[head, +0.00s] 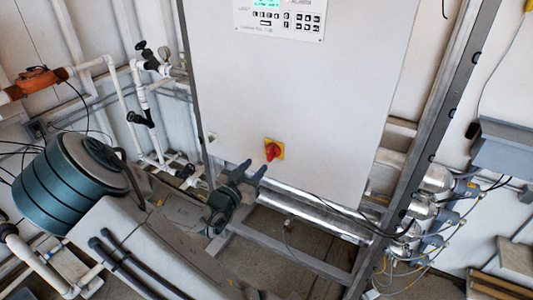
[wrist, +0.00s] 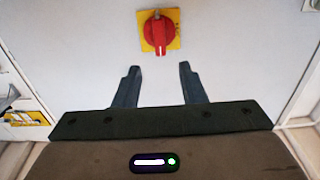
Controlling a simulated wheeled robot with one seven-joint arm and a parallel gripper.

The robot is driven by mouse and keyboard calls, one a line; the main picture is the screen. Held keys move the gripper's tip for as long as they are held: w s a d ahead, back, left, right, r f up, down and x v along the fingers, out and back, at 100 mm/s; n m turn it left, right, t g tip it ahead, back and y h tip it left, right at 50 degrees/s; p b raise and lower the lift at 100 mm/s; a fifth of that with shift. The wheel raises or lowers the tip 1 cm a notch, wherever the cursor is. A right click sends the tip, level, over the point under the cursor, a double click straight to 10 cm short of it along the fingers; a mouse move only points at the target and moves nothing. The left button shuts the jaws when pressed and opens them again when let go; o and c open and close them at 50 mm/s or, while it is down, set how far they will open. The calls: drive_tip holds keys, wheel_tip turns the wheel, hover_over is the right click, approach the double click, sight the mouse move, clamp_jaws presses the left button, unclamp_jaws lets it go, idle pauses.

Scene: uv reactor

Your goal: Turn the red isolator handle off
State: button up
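The red isolator handle (head: 272,151) sits on a square yellow plate (head: 280,146) low on the front of a white cabinet. In the wrist view the red handle (wrist: 157,33) is at the top middle, with its grip pointing straight down over the yellow plate (wrist: 174,43). My gripper (wrist: 157,70) is open, its two dark fingers apart with nothing between them. The fingertips are just below the handle in the wrist view and do not touch it. In the head view my gripper (head: 252,170) is to the lower left of the handle.
The white cabinet (head: 300,80) has a control panel (head: 280,18) at its top. A metal frame post (head: 425,140) stands on its right. A shiny metal tube (head: 315,218) runs below it. White pipes (head: 115,95) and a teal tank (head: 70,185) are on the left.

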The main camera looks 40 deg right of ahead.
sight(268, 152)
drive_tip(key=p+x, duration=0.1)
drive_tip(key=x, duration=0.7)
drive_tip(key=shift+w, duration=0.1)
clamp_jaws()
